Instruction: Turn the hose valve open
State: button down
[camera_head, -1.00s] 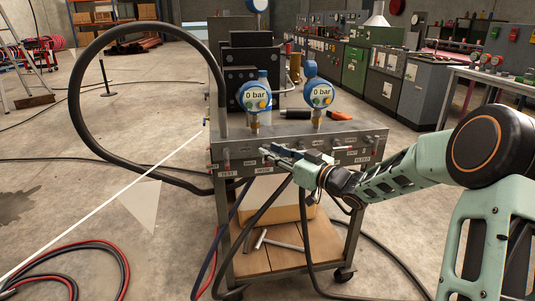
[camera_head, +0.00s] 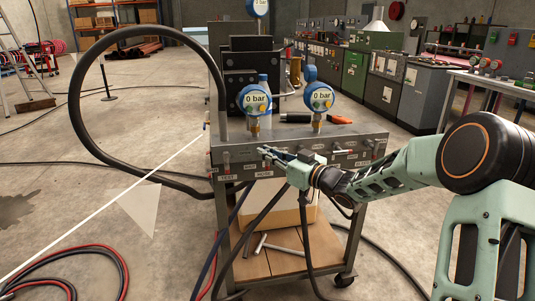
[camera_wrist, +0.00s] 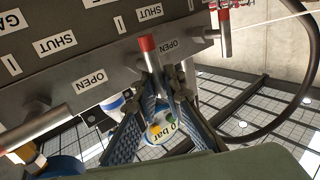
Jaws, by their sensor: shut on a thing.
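The grey valve panel (camera_head: 345,146) runs along the front of the wheeled cart, with several small levers and labels on it. My gripper (camera_head: 264,152) reaches in from the right at its left half. In the wrist view my gripper (camera_wrist: 162,92) is shut on a metal valve lever with a red tip (camera_wrist: 147,44). The lever stands out from the panel between the fingertips, near an OPEN label (camera_wrist: 168,46) and a SHUT label (camera_wrist: 150,12).
Another red-tipped lever (camera_wrist: 224,38) is close on the right in the wrist view. A thick metal handle (camera_wrist: 38,127) is on the left. Two gauges reading 0 bar (camera_head: 255,99) (camera_head: 319,97) stand above the panel. A thick black hose (camera_head: 79,92) loops left; thinner hoses hang below.

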jog(key=shift+s+a+r+n+g+h+p, duration=0.1)
jog(key=shift+a+r+n+g+h+p, duration=0.2)
jog(key=shift+n+p, duration=0.6)
jog(key=shift+s+a+f+n+h+b, duration=0.1)
jog(key=shift+a+f+n+h+b, duration=0.25)
jog(key=shift+n+h, duration=1.3)
jog(key=shift+s+a+f+n+h+b, duration=0.1)
jog(key=shift+f+n+h+b, duration=0.5)
jog(key=shift+n+h, duration=1.05)
jog(key=shift+s+a+f+n+h+b, duration=0.1)
jog(key=shift+a+f+n+h+b, duration=0.35)
jog(key=shift+n+h, duration=1.15)
jog(key=shift+d+h, duration=0.2)
jog(key=shift+h, duration=0.1)
jog(key=c, duration=2)
grip_release()
